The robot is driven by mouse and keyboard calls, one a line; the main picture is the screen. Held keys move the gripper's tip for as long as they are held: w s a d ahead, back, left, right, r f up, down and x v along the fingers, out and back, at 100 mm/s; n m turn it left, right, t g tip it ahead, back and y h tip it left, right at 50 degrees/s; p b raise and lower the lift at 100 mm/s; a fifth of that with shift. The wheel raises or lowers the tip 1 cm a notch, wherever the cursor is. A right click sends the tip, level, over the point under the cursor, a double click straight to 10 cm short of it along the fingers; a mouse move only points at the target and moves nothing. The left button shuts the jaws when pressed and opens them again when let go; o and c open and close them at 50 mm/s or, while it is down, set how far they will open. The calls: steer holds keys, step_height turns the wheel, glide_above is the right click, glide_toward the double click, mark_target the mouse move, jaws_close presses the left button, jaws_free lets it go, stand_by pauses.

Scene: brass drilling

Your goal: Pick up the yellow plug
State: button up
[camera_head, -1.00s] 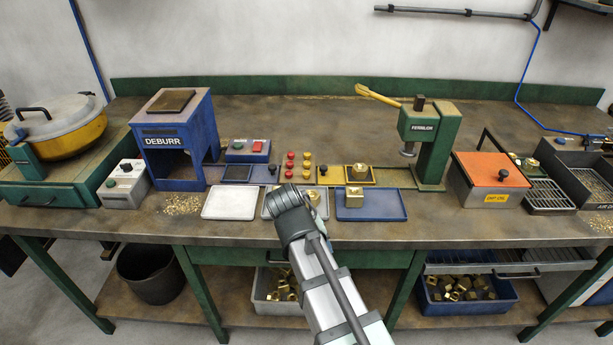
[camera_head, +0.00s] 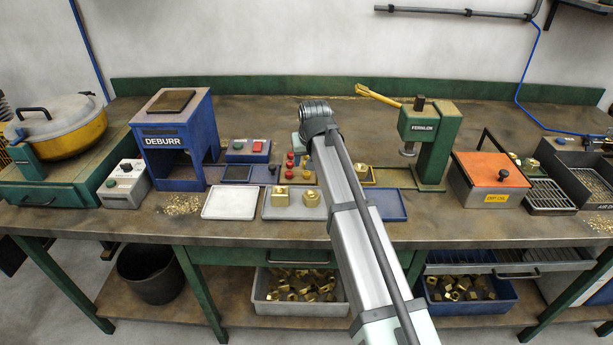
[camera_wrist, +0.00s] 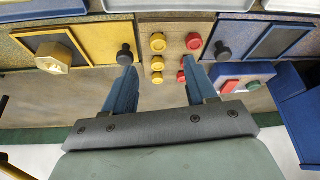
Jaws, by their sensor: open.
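Several yellow plugs stand in a column on a tan board, beside a column of red plugs (camera_head: 290,165). In the head view the yellow plugs (camera_head: 307,175) are partly hidden by my arm. In the wrist view the yellow plugs (camera_wrist: 157,63) lie between my two fingers, closer to the left one, with the red plugs (camera_wrist: 194,43) near the right finger. My gripper (camera_wrist: 160,67) is open, its blue fingers spread, with nothing held. I cannot tell its height above the plugs. In the head view my arm mostly hides the gripper.
A black knob (camera_wrist: 125,55) stands left of the yellow plugs in the wrist view, and another (camera_wrist: 222,51) right of the red ones. A grey tray (camera_head: 295,212) with brass parts is in front. The green press (camera_head: 430,140) stands to the right.

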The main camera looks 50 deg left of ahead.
mark_target(306, 172)
steer(key=shift+x, duration=3.6)
steer(key=shift+d, duration=0.2)
steer(key=shift+c, duration=0.4)
steer(key=c, duration=0.8)
steer(key=shift+r, duration=0.1)
steer(key=shift+c, duration=0.2)
step_height(306, 172, up, 12)
steer(key=shift+r, duration=0.25)
steer(key=shift+r, duration=0.1)
